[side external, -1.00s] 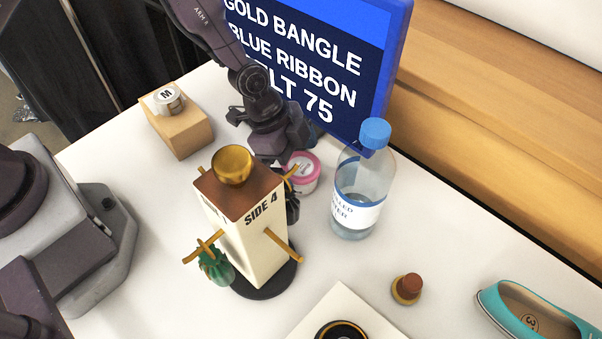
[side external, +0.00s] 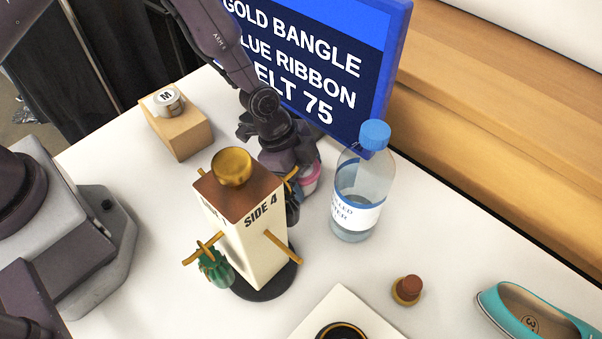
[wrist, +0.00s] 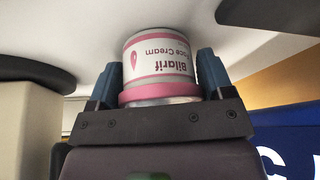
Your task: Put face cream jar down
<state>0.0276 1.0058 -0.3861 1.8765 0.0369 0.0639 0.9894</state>
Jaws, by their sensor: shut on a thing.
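The face cream jar (wrist: 158,60) is white with a pink band and reads "Bilarif Face Cream" upside down in the wrist view. My gripper (wrist: 155,85) is shut on it, one finger on each side. In the side view the jar (side external: 312,176) is mostly hidden by my gripper (side external: 295,172), behind the "SIDE 4" stand. The white table (side external: 440,250) is close to the jar; I cannot tell whether they touch.
A water bottle (side external: 362,185) stands close on the right. A blue sign (side external: 330,60) rises behind. A wooden block (side external: 180,132) is at the left. A stopper (side external: 407,289) and teal shoe (side external: 530,310) lie front right.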

